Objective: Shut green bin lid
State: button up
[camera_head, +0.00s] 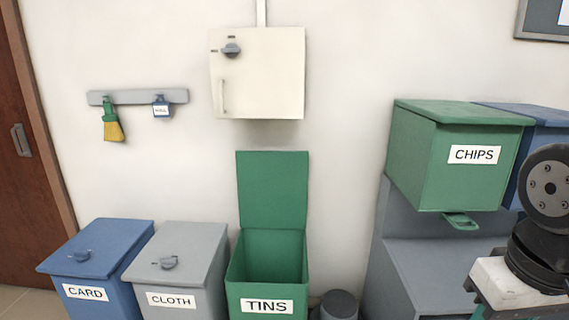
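The green bin labelled TINS (234,284) stands on the floor at the bottom middle. Its green lid (272,190) is raised upright at the back of the bin, near the wall, and the bin's mouth is open. The inside looks empty as far as I can see; its bottom is hidden. Another green box, labelled CHIPS (425,165), sits on a grey stand at the right with its lid down. My gripper is not in view; only part of my arm shows at the right edge.
A blue CARD bin (105,245) and a grey CLOTH bin (185,240), both lidded, stand left of the TINS bin. A small dark grey cylinder (339,303) is at its right. A white wall cabinet (265,80) and a hook rail (135,97) hang above.

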aim_at(272, 185)
jog(key=z, duration=0.05)
jog(key=k, duration=0.65)
jog(key=u, duration=1.2)
jog(key=i, duration=1.3)
jog(key=z, duration=1.05)
jog(key=i, duration=0.9)
jog(key=z, duration=0.15)
